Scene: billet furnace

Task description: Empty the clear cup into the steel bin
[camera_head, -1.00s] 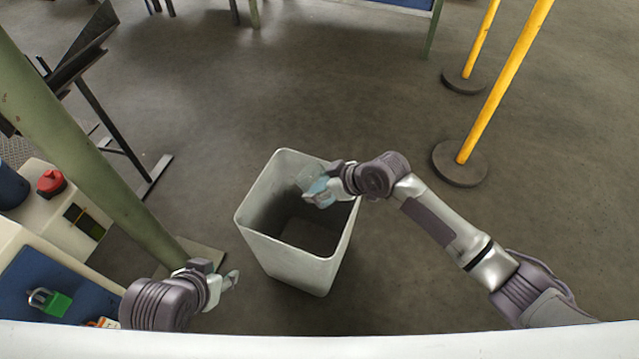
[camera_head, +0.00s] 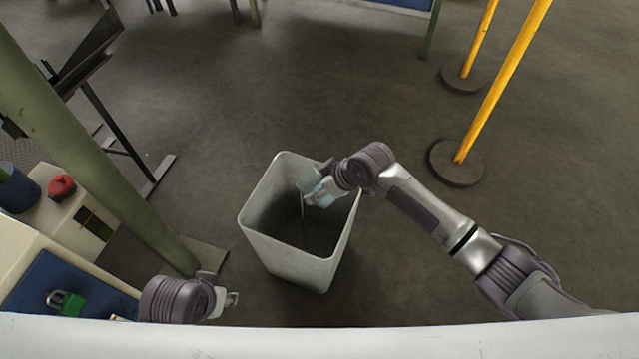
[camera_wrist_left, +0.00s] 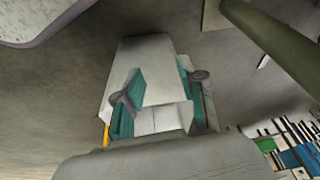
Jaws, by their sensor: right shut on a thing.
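The steel bin (camera_head: 290,262) is a tall, pale grey, open-topped bin on the floor in the middle of the head view. My right gripper (camera_head: 318,192) is shut on the clear cup (camera_head: 306,180) and holds it over the bin's opening. The cup is tilted, with its mouth hard to make out and partly hidden by the fingers. A thin dark line runs down from the cup into the bin, like a narrow stream. My left gripper (camera_head: 232,299) is empty, left of the bin and low in the view. Its teal-padded fingers stand apart in the left wrist view (camera_wrist_left: 160,108).
A green post (camera_head: 90,150) rises left of the bin. Beside it stand a cream cabinet with a red knob (camera_head: 61,187) and a blue surface holding a green padlock (camera_head: 70,303). Yellow posts on dark bases (camera_head: 456,163) stand at the right. The floor behind the bin is clear.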

